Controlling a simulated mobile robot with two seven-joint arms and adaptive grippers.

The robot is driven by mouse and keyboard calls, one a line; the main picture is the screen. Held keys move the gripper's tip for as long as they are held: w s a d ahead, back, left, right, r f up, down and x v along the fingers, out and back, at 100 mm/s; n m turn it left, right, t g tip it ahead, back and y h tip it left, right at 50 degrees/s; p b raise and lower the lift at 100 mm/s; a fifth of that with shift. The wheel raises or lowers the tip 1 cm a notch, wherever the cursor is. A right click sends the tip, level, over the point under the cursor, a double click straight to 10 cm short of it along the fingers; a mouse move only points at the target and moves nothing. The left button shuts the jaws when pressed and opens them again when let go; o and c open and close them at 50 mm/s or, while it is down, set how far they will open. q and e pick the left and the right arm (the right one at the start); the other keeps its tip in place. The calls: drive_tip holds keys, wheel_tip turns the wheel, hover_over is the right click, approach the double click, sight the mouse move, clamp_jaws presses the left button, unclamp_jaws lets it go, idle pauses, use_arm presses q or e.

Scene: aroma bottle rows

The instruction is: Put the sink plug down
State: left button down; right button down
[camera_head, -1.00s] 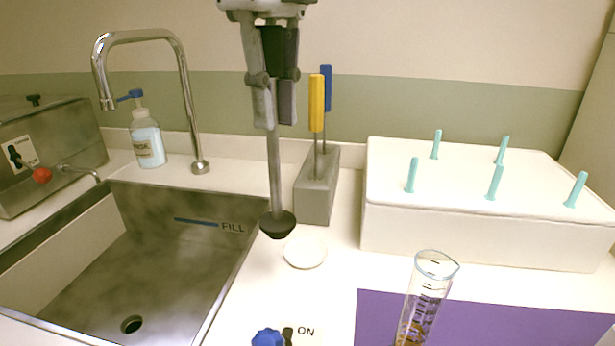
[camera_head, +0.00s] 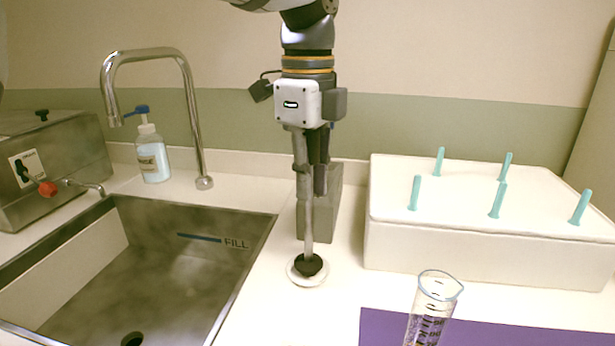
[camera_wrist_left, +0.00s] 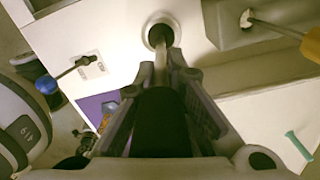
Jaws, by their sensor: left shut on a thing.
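The sink plug (camera_head: 308,265) is a black rubber stopper on an upright grey rod. My left gripper (camera_head: 310,190) is shut on the rod above the stopper. The stopper is at the small round white dish (camera_head: 293,277), within its rim as the head view shows it; I cannot tell whether it bears its weight there. The left wrist view shows the stopper (camera_wrist_left: 160,36) between the fingertips' far side and the dish. The sink (camera_head: 165,285) is left of the plug, with its dark drain hole (camera_head: 131,339) at the bottom edge. My right gripper is not in view.
A grey block (camera_head: 328,215) stands close behind the plug, partly hidden by my gripper. A white box (camera_head: 450,245) with several teal pegs is to the right. A glass cylinder (camera_head: 432,305) stands by a purple mat (camera_head: 500,330). The faucet (camera_head: 190,120) rises behind the sink.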

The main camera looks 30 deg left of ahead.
use_arm(q)
drive_tip(key=shift+f, duration=0.15)
drive_tip(key=c, duration=1.7)
unclamp_jaws()
wheel_tip(320, 180, up, 11)
drive_tip(key=shift+w+f+b, duration=0.1)
drive_tip(key=shift+w+b, duration=0.05)
drive_tip(key=shift+b, duration=0.3)
drive_tip(key=shift+r, duration=0.75)
